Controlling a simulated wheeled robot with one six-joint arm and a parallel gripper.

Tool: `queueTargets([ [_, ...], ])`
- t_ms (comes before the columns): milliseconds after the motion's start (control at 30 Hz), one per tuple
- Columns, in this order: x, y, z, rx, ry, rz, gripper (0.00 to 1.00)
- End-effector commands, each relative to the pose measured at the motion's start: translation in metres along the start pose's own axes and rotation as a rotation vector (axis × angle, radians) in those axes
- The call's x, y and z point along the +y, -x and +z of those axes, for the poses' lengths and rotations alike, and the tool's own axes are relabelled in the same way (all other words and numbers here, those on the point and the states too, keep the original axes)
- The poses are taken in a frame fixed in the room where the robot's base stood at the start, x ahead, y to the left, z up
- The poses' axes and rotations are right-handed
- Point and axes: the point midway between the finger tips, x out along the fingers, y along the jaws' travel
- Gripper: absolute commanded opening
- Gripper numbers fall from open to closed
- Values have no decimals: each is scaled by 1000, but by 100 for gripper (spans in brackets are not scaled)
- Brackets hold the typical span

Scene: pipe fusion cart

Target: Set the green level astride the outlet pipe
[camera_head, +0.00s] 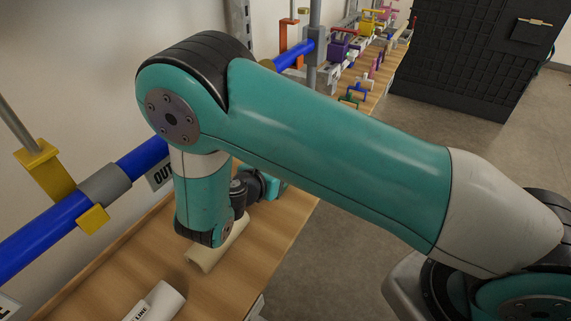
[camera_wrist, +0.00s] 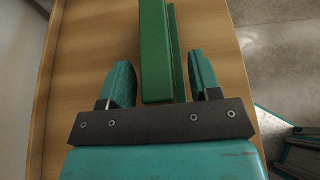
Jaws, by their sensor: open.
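In the wrist view the green level (camera_wrist: 155,60) is a long green bar that runs away from my gripper over the wooden bench. Its near end lies between the two teal fingers of my gripper (camera_wrist: 161,85). There is a gap on both sides, and the fingers are open. In the head view the blue outlet pipe (camera_head: 38,243) runs along the wall, with a grey coupling and a partly hidden "OUT" label (camera_head: 162,175). My arm covers part of the pipe and the gripper's fingers in that view. I cannot make out the level there.
The wooden bench (camera_head: 127,273) holds a pale pipe piece (camera_head: 214,249) near my gripper and a labelled white one (camera_head: 160,303) at the front. A yellow bracket (camera_head: 45,170) supports the blue pipe. Coloured clamps and small tools stand farther back. Open floor lies right.

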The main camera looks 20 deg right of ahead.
Motion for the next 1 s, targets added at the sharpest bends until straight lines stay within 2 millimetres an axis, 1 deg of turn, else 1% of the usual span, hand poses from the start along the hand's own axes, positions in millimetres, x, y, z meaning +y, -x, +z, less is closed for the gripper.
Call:
queueTargets([
  [100,0,-6,0,0,0,1,57],
  [267,0,-6,0,1,0,1,57],
  [300,0,-6,0,0,0,1,53],
  [367,0,-6,0,0,0,1,39],
  [400,0,-5,0,0,0,1,30],
  [467,0,-5,0,0,0,1,16],
  [500,0,-5,0,0,0,1,7],
  [533,0,-5,0,1,0,1,0],
  [1000,-1,-6,2,0,-1,-2,0],
])
